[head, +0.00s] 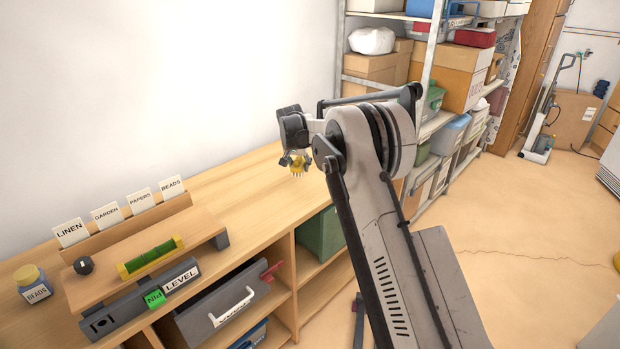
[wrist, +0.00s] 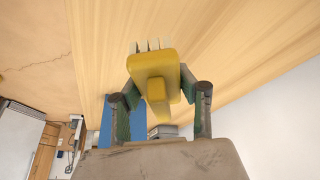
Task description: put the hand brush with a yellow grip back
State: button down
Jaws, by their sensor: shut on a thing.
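The hand brush with a yellow grip (head: 298,167) is held in my gripper (head: 296,160) over the far part of the wooden bench top (head: 245,187). Its pale bristles point down in the head view. I cannot tell whether they touch the wood. In the wrist view the yellow brush (wrist: 152,67) sits between the two green-padded fingers of my gripper (wrist: 160,97), which is shut on it. Its bristles show at the top of that view. My own arm hides part of the bench's far end in the head view.
At the bench's near end are a green-and-yellow level (head: 151,257), a beads jar (head: 32,284) and a rack with cards such as LINEN (head: 71,233). A grey drawer (head: 222,305) and a green bin (head: 320,236) are below. A loaded shelf unit (head: 429,62) stands beyond. Bench top around the brush is clear.

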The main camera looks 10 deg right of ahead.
send_over(311, 181)
jog(key=f, duration=0.3)
jog(key=shift+s+a+f, duration=0.15)
jog(key=shift+s+a, duration=0.15)
jog(key=shift+f, duration=2)
jog(key=shift+f, duration=0.2)
jog(key=c, duration=1.2)
grip_release()
jog(key=shift+c, duration=0.2)
jog(key=shift+r, duration=0.2)
